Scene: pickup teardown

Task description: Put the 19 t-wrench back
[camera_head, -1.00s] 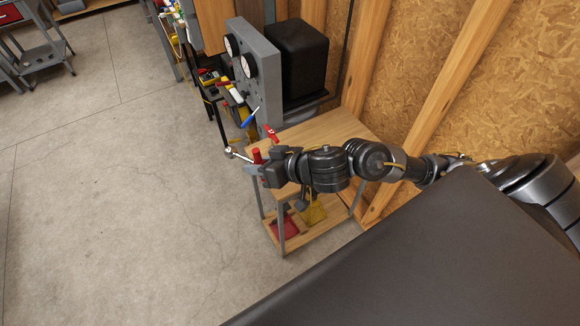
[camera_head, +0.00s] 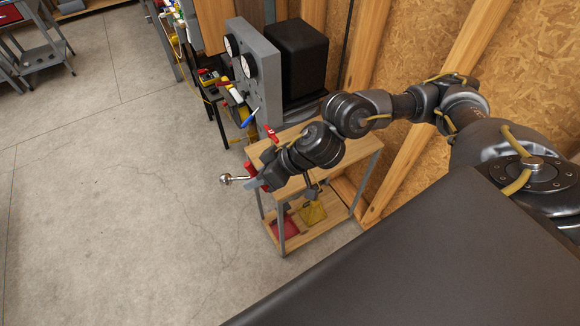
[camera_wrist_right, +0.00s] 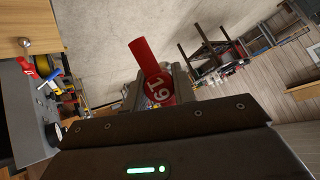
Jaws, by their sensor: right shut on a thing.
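The 19 t-wrench has a red handle marked 19, seen close up in the right wrist view (camera_wrist_right: 157,85). My right gripper (camera_head: 256,178) is shut on this handle, its fingers either side of it in the wrist view. In the head view the wrench's silver end (camera_head: 226,180) sticks out to the left of the gripper, over the floor. Much of its shaft cannot be made out. My left gripper is not in view.
A small wooden cart (camera_head: 345,150) stands beside and behind the gripper. A grey panel with gauges (camera_head: 262,85) rises behind it. Another red-handled tool (camera_head: 271,132) and a blue-handled one (camera_head: 250,118) are at the panel. Open floor (camera_head: 110,200) lies left.

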